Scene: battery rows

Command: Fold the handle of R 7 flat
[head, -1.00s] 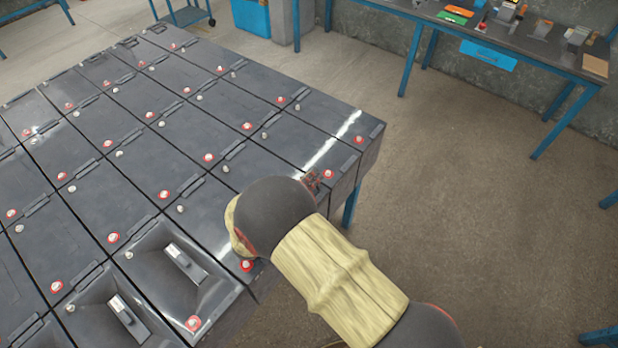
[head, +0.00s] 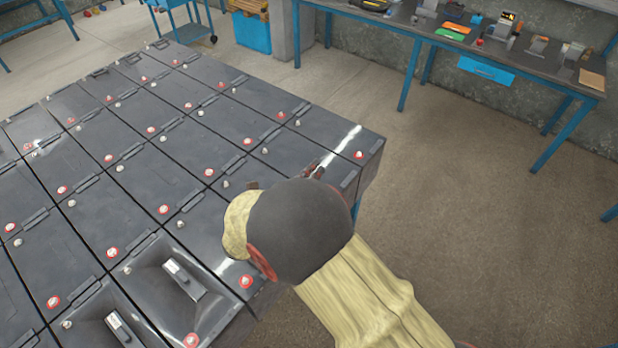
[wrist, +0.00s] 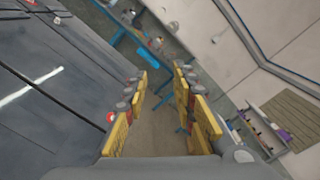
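Rows of dark grey batteries (head: 130,185) fill the table, with red-ringed and pale terminals and dark handles at their ends. I can read no labels, so I cannot tell which battery is R 7, and I cannot make out its handle. My gripper shows in the wrist view (wrist: 161,85), with its two yellow-padded fingers apart and nothing between them. In the head view my arm covers most of it; only a small finger part (head: 317,170) shows above the right end of the rows, near a battery with a bright streak (head: 335,148).
Two near batteries have sunken tops with a grey block (head: 184,279) in each. A blue-legged workbench (head: 480,45) with tools stands at the back right. A blue bin (head: 252,32) is at the back. The floor (head: 480,230) right of the batteries is clear.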

